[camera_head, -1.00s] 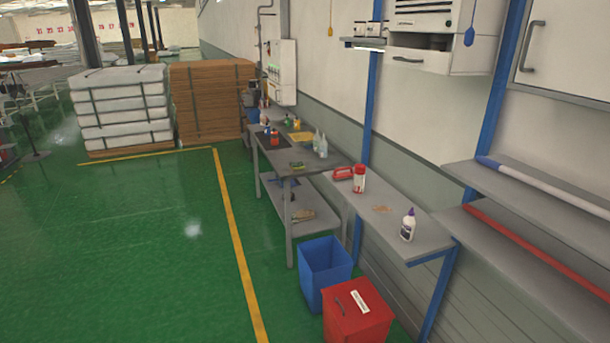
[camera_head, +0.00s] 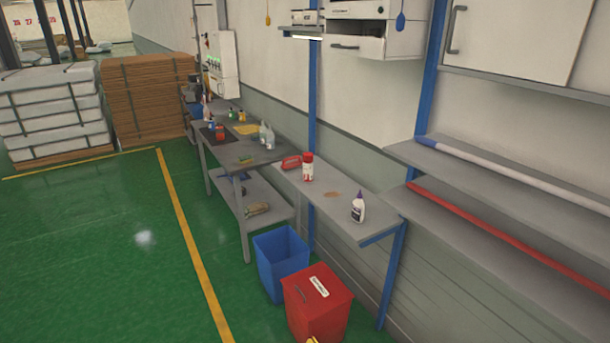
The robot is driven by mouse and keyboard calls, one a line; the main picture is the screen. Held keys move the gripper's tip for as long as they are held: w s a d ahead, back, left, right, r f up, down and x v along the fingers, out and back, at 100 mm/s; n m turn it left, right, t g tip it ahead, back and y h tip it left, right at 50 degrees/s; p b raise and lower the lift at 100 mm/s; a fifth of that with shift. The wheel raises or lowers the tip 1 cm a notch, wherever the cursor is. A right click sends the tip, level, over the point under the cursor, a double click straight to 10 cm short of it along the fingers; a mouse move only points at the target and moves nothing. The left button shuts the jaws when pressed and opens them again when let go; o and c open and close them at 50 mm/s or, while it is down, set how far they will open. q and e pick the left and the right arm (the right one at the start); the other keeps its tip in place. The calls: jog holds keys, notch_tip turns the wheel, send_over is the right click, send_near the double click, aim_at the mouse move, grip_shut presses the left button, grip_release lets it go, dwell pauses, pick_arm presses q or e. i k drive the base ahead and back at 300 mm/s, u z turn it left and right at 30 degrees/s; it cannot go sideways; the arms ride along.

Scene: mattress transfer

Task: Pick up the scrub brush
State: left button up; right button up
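A small red object with a handle-like shape (camera_head: 291,162) lies on the narrow grey wall shelf (camera_head: 345,219), left of a red and white canister. It looks like the scrub brush, but it is too small to be sure. A tan item (camera_head: 257,209) lies on the lower shelf of the grey workbench, and I cannot tell what it is.
A blue bin (camera_head: 281,262) and a red box (camera_head: 317,301) stand on the floor before the shelf. The canister (camera_head: 308,167) and a white glue bottle (camera_head: 358,207) stand on it. The workbench (camera_head: 262,157) holds several bottles. Green floor at left is clear.

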aim_at(285, 166)
jog(key=u, duration=1.25)
jog(key=i, duration=6.1)
jog(key=z, duration=3.85)
